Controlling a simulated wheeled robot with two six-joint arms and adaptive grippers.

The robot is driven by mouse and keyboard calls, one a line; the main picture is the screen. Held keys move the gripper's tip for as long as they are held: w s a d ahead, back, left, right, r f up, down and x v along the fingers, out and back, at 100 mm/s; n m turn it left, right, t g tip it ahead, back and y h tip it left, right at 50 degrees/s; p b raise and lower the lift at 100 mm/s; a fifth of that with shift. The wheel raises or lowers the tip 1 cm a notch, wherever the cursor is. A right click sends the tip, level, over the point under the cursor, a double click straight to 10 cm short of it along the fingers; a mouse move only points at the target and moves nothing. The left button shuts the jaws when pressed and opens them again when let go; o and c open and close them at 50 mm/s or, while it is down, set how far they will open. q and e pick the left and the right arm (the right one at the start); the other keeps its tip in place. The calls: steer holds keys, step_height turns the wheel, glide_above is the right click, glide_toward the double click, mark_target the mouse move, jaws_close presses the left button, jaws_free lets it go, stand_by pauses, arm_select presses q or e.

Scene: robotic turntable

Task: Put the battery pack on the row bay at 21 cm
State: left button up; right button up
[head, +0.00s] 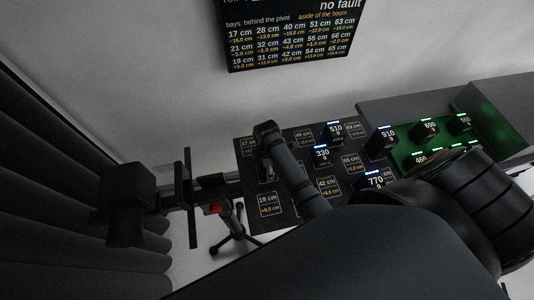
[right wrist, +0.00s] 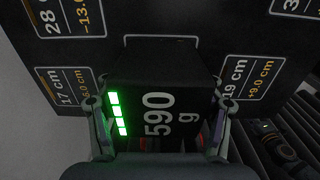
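A dark battery pack (right wrist: 158,112) marked 590 g, with green lights, sits between the fingers of my right gripper (right wrist: 158,102) in the right wrist view. The fingers are closed against its two sides. The pack covers the bay between the 17 cm label (right wrist: 68,90) and the 19 cm label (right wrist: 240,80); only that bay's far outline shows, and its own label is hidden. I cannot tell whether the pack touches the board. In the head view my right arm hides most of this spot on the bay board (head: 287,211). My left gripper is not in view.
Packs marked 330 (head: 321,156), 510 (head: 335,133), 770 (head: 376,181) and 910 (head: 381,143) stand on the right of the board. More packs stand on a green-lit shelf (head: 488,140). A boom on a tripod (head: 238,234) stands left; a sign (head: 290,35) hangs behind.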

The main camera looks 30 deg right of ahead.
steer(key=o, duration=0.4)
steer(key=shift+r, duration=0.15)
step_height(320, 180, up, 8)
steer(key=shift+r+b, duration=0.15)
steer(key=shift+b, duration=1.05)
step_height(320, 180, up, 4)
steer(key=shift+f+p, duration=0.1)
steer(key=shift+p, duration=0.9)
steer(key=shift+f, duration=0.1)
